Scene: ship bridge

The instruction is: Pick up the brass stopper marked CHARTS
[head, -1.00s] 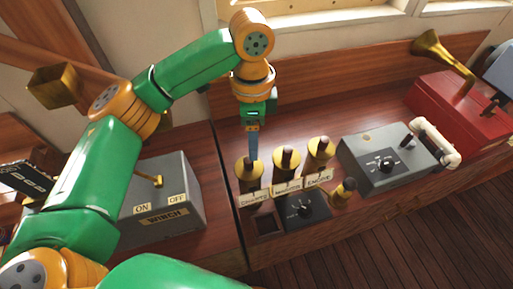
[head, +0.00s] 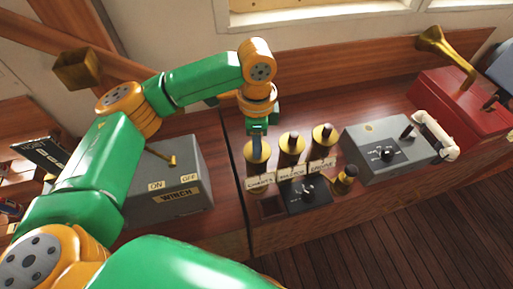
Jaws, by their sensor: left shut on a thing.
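The brass stopper marked CHARTS (head: 258,158) is the leftmost of three similar brass stoppers on the console. It stands upright above its white label (head: 260,181). My left gripper (head: 257,143) points down onto it from above and is shut on its top. The gripper partly hides the top of the stopper. I cannot see any lift of it off the console. My right gripper is not in view.
The middle stopper (head: 292,147) and the ENGINE stopper (head: 324,137) stand close to the right. A black dial panel (head: 304,195) and a tilted brass piece (head: 345,178) are in front. A grey WINCH box (head: 185,185) stands left, a grey dial box (head: 375,135) right.

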